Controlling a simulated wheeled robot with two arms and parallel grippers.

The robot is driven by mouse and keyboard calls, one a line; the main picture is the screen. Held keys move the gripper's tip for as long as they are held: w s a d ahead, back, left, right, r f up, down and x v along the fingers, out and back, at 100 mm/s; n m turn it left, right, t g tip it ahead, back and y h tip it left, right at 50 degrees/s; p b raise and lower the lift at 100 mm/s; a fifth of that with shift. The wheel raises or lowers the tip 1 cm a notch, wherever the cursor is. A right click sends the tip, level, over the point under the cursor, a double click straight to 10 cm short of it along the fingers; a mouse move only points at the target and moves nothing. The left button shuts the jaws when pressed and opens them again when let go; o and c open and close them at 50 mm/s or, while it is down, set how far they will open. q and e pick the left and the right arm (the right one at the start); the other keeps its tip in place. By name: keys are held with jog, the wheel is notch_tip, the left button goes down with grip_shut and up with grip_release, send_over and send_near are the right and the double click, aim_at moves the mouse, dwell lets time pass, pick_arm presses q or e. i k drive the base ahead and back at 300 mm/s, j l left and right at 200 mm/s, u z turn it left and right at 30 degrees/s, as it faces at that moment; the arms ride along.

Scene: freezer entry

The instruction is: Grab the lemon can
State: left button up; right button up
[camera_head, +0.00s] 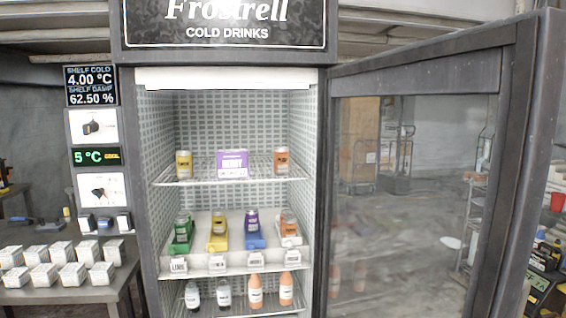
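Two yellow cans fit the lemon can by colour; their print is too small to read with certainty. One yellow can (184,164) stands upright at the left of the upper wire shelf in the cooler. Another yellow can (218,223) stands on the middle shelf in a yellow holder (222,242), between a green can (182,226) and a purple can (252,221). Neither of my grippers is in view.
The cooler's glass door (400,200) stands open to the right. A purple box (232,164) and an orange can (281,160) share the upper shelf. Several bottles (255,292) stand below. A table with white boxes (42,275) is at left.

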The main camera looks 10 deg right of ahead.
aim_at(184, 158)
jog(key=i+j+u, duration=0.1)
jog(key=i+u, duration=0.65)
jog(key=k+j, duration=0.05)
jog(key=k, duration=0.05)
